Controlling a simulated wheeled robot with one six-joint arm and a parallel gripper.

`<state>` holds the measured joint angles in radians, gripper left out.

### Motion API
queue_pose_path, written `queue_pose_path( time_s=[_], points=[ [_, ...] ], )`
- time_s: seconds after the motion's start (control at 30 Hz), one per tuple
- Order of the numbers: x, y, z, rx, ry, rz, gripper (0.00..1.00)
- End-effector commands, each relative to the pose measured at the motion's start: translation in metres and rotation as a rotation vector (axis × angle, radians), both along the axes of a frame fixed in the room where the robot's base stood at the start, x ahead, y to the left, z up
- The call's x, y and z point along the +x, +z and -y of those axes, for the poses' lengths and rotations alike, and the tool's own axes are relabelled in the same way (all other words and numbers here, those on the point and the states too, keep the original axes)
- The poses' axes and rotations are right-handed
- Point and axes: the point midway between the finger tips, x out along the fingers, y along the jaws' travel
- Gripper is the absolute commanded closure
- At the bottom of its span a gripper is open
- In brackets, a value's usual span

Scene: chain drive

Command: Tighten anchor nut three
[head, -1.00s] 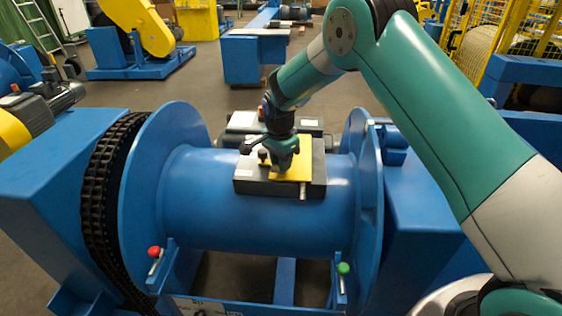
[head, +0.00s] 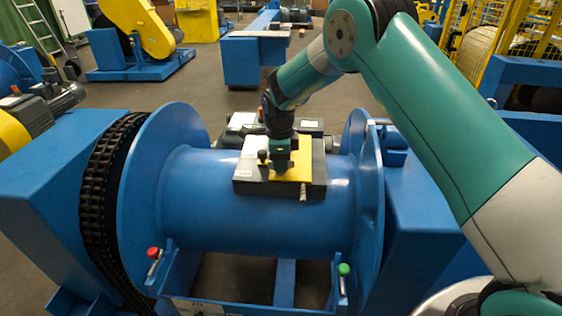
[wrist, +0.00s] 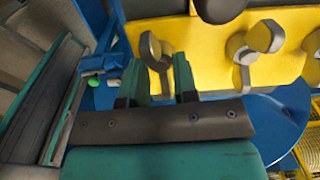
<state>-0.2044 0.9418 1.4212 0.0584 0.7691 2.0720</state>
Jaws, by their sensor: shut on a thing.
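The yellow plate (head: 300,165) lies on a dark block on top of the blue drum. In the wrist view the yellow plate (wrist: 205,40) carries several metal nuts with upright lobes. My gripper (head: 281,173) points down onto the plate. In the wrist view my gripper (wrist: 160,72) is shut on one nut (wrist: 155,50), its green fingers on either side. A second nut (wrist: 255,42) stands to the right, apart from the fingers. Part of another nut shows at the right edge. I cannot tell the nuts' numbers. The head view hides the held nut behind the gripper.
The blue drum (head: 240,225) has large flanges at both ends, with a black chain (head: 100,190) at the left. A dark knob (head: 262,156) stands close left of my gripper. Red (head: 153,252) and green (head: 343,269) knobs are at the front.

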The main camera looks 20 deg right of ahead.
Motion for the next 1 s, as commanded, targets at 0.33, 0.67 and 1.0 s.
queue_pose_path(
  time_s=[0.33,0.67,1.0],
  points=[
    [0.0024,0.0025,0.0,0.002,-0.041,0.009,0.97],
    [0.0023,0.0024,0.0,0.002,-0.04,0.009,0.97],
    [0.0022,0.0022,-0.0001,0.002,-0.04,0.009,0.97]
  ],
)
